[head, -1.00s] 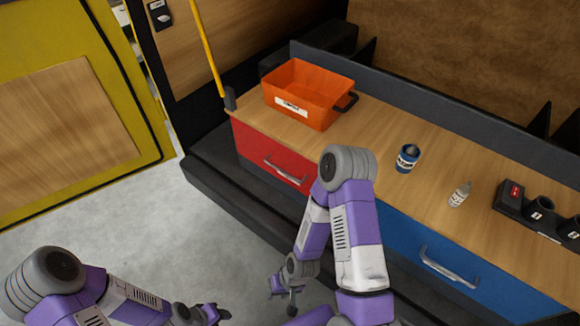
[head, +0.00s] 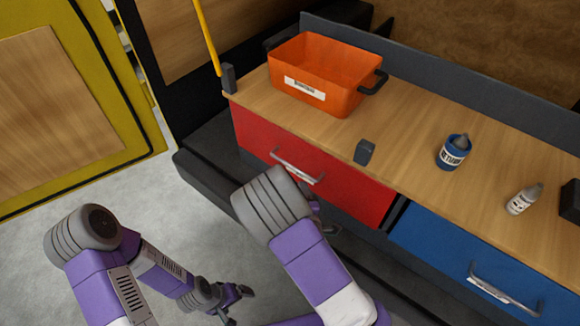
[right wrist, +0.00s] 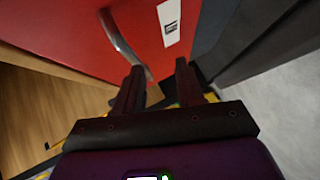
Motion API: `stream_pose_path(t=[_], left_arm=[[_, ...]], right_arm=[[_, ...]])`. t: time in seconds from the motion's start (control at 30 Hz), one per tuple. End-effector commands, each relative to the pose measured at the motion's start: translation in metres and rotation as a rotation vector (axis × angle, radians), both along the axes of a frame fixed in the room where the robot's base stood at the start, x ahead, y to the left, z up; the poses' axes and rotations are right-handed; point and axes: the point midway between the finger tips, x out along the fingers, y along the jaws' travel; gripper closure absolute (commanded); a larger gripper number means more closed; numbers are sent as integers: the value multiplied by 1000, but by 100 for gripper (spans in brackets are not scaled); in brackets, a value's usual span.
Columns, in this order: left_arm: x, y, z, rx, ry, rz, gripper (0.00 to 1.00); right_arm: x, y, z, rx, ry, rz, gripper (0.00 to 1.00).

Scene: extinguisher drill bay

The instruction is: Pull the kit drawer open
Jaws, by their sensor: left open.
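The red drawer (head: 345,193) is shut in the bench front in the head view, with a silver bar handle (head: 298,166). The blue drawer (head: 430,242), also shut, has a similar handle (head: 503,289). Which one is the kit drawer, I cannot tell. In the right wrist view the red front (right wrist: 70,25) fills the upper left, and its handle (right wrist: 122,44) lies beyond my right gripper (right wrist: 160,72). That gripper's fingers are apart with nothing seen between them; my arm mostly hides it in the head view. My left gripper (head: 238,304) is open and empty, low over the floor.
An orange bin (head: 345,99), a dark block (head: 364,151), a blue can (head: 453,152) and a white bottle (head: 524,199) stand on the wooden worktop (head: 405,150). A dark ledge (head: 205,165) runs along the bench foot. Grey floor (head: 60,205) is free at left.

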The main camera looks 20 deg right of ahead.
Motion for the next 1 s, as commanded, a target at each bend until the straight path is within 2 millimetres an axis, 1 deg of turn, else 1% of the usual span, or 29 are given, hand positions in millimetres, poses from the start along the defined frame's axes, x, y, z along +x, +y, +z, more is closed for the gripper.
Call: stream_pose_path(t=[0.03,0.1,0.23,0.37,0.6,0.7,0.8,1.0], left_arm=[[0,0,-7,0,0,0,6],[0,0,-9,0,0,0,6],[0,0,-11,0,0,-1,6],[0,0,-14,0,0,-1,6],[0,0,-21,0,0,-1,6],[0,0,-22,0,0,0,6],[0,0,-23,0,0,0,6],[0,0,-23,0,0,0,6]], right_arm=[[3,4,6,-44,-43,23,62],[6,7,17,-87,-85,40,62],[13,9,25,-120,-118,51,62],[30,7,24,-121,-121,52,62],[66,3,17,-119,-118,51,62],[76,2,16,-119,-117,52,62],[81,1,16,-119,-117,53,62],[83,1,15,-118,-115,52,62]])
